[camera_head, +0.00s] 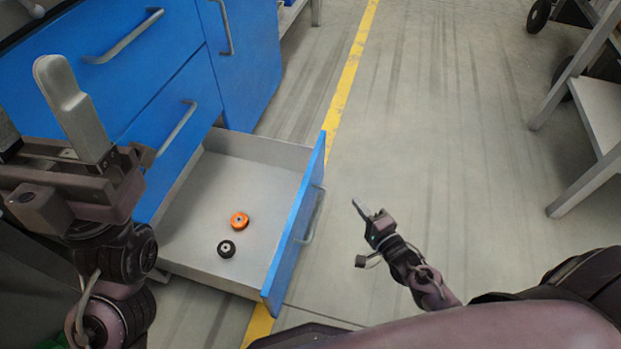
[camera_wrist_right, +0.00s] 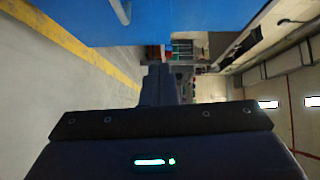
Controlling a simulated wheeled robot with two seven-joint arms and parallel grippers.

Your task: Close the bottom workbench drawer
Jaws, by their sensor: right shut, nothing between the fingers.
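The bottom drawer (camera_head: 215,181) of the blue workbench is pulled out. Its blue front (camera_head: 294,232) faces right, with a grey bar handle (camera_head: 312,218) on it. My right gripper (camera_head: 357,206) is shut and empty, to the right of the handle and apart from it. In the right wrist view its closed fingers (camera_wrist_right: 159,84) point toward a blue panel, with a handle (camera_wrist_right: 122,10) at the upper left. My left gripper (camera_head: 42,118) is at the left, in front of the bench; its fingers stand apart, one of them partly cut off by the frame edge.
An orange round part (camera_head: 240,220) and a black round part (camera_head: 227,249) lie in the drawer. The upper drawers (camera_head: 120,70) are shut. A yellow line (camera_head: 349,75) runs along the floor. A grey-framed shelf (camera_head: 590,120) stands at the right; the floor between is clear.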

